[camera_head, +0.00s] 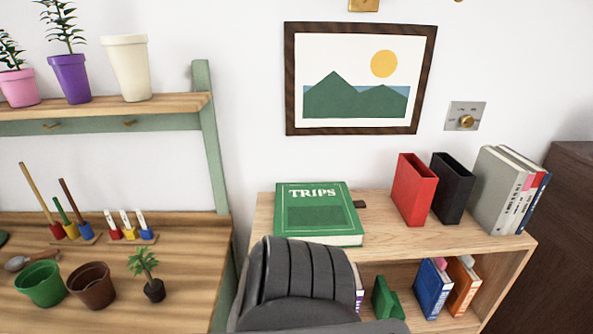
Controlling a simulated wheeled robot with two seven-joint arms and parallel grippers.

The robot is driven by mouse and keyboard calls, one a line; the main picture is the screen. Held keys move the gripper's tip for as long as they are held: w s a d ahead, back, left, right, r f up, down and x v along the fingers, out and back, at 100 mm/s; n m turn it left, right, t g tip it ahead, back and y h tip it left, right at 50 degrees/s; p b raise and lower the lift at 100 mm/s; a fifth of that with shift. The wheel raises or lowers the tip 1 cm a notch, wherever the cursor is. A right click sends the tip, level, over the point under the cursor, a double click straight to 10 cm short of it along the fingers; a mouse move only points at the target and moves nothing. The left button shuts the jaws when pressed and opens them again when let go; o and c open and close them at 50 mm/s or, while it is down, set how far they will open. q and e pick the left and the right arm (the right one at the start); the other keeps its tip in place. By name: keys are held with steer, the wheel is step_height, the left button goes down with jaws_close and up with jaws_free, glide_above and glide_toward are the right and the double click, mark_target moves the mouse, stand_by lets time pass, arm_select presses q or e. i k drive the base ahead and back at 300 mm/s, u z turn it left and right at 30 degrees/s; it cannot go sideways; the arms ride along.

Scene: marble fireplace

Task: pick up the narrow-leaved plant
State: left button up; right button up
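Three potted plants show, and I cannot tell for certain which one is the narrow-leaved plant. One with upright stems of slim pointed leaves stands in a purple pot (70,80) on the upper left shelf. A similar plant in a pink pot (18,88) stands beside it, cut off by the left edge. A small plant (143,264) with a tuft of leaves sits in a dark round pot on the wooden bench below. Neither of my grippers is in view.
An empty cream pot (127,68) stands right of the purple pot. A green pot (40,284), a brown pot (91,286) and small tools crowd the bench (190,270). A bookcase (500,245) with a green book (318,212) stands right. A dark ribbed shape partly hides it.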

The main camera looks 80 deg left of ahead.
mark_target(154, 288)
steer(key=i, duration=0.85)
steer(key=u, duration=3.45)
steer(key=i, duration=0.5)
steer(key=u, duration=0.05)
